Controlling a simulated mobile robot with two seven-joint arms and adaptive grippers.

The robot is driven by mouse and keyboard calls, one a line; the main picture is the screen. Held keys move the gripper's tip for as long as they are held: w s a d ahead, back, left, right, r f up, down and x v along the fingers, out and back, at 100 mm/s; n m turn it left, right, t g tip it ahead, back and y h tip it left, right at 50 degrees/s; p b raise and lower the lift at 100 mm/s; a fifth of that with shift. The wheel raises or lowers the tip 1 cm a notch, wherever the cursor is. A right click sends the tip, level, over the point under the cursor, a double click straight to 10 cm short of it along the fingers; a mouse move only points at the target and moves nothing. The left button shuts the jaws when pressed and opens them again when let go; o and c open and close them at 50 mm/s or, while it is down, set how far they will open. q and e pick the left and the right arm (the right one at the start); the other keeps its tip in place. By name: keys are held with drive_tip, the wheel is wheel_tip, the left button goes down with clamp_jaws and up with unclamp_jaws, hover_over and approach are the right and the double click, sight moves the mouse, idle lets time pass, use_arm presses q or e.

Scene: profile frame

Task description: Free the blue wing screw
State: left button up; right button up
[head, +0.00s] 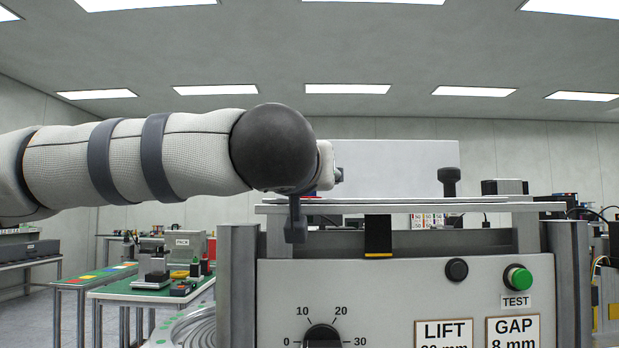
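I cannot make out a blue wing screw in the head view. My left arm comes in from the left, and its dark rounded joint covers the left part of the frame's top (490,207). A small dark part (339,175) shows just past the arm's pale end; it may belong to my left gripper, whose fingers are hidden. A dark grey piece with a stem (296,228) shows below the joint, in front of the frame's upper left; I cannot tell what it belongs to. My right gripper is not in view.
The frame's grey front panel (400,290) carries a dial (322,337), a black knob (457,270), a green TEST button (518,278) and LIFT and GAP labels. A dark knob (449,181) stands above the top plate. Green worktables (125,292) are behind at left.

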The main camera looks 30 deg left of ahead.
use_arm(q)
drive_tip(key=shift+y, duration=0.4)
drive_tip(key=o, duration=1.2)
drive_tip(key=v, duration=1.2)
drive_tip(key=shift+r, duration=0.15)
